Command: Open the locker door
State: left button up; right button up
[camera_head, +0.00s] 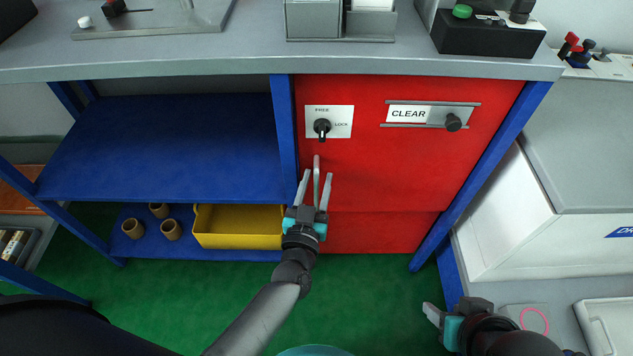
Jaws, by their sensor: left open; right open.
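The red locker door (400,180) is shut under the grey worktop. Its upper left carries a white plate marked FREE and LOCK with a black turn knob (322,127), whose lever points down. A pale upright bar handle (316,166) stands on the door below the plate. My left gripper (317,176) is open, its fingers on either side of the handle in this view; contact cannot be told. My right gripper (432,318) is open and empty at the lower right, away from the door, partly hidden by its own wrist.
A CLEAR sign slider with a black knob (453,122) is on the door's upper right. Blue shelves (170,140) stand left, with a yellow bin (240,227) and several brown cups below. A white cabinet (520,230) is at right. Green floor (360,290) lies open in front.

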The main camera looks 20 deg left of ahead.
pick_arm(q)
grip_shut()
dwell(1.4)
